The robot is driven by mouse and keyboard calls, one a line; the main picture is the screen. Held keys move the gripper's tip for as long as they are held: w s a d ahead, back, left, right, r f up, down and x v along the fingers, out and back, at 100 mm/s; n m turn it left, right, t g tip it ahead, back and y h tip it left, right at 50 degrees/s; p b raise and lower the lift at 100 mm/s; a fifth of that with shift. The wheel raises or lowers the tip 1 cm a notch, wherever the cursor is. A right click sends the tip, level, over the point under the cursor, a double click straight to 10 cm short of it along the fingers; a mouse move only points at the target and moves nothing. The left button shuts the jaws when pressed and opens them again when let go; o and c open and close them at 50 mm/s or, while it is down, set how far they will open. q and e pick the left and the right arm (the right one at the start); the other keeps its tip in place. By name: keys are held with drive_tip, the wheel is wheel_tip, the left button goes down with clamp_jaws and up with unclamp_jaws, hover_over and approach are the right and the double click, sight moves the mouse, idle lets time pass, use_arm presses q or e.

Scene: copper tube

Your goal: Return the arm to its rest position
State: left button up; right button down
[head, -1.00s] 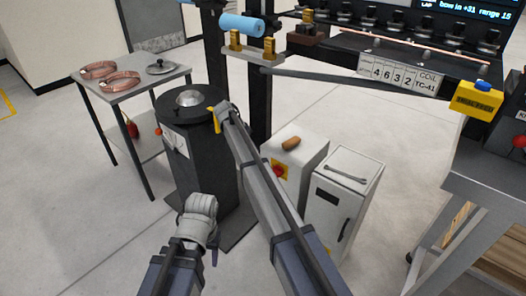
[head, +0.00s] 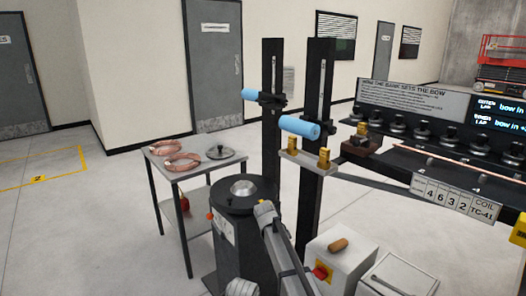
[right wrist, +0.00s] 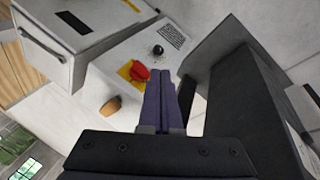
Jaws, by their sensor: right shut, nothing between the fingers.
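My right arm (head: 278,245) reaches up from the bottom of the head view, in front of the black drum stand (head: 240,240); its gripper is hidden there. In the right wrist view my right gripper (right wrist: 165,82) is shut and empty, its dark fingers together near a white box (right wrist: 125,75) with a red knob (right wrist: 140,71). Only the top of my left arm (head: 241,287) shows at the bottom edge; its gripper is out of view. A thin copper tube (head: 450,166) lies along the roller bench at the right.
Black posts with blue rollers (head: 300,128) rise in the middle. The white box with a wooden handle (head: 338,244) stands lower right. Floor at far left is clear.

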drive_tip(key=s+a+r+n+y+p, duration=0.1)
drive_tip(key=s+r+p, duration=0.3)
drive_tip(key=s, duration=0.6)
drive_tip(key=s+a+r+n+y+p, duration=0.1)
drive_tip(key=s+r+n+p, duration=0.2)
drive_tip(key=s, duration=0.8)
drive_tip(key=s+a+r+n+y+p, duration=0.1)
drive_tip(key=s+r+n+p, duration=0.3)
drive_tip(key=s, duration=0.6)
drive_tip(key=shift+s+a+r+g+p, duration=0.35)
drive_tip(key=shift+a+r, duration=0.2)
drive_tip(key=shift+r, duration=0.3)
drive_tip(key=shift+d, duration=0.1)
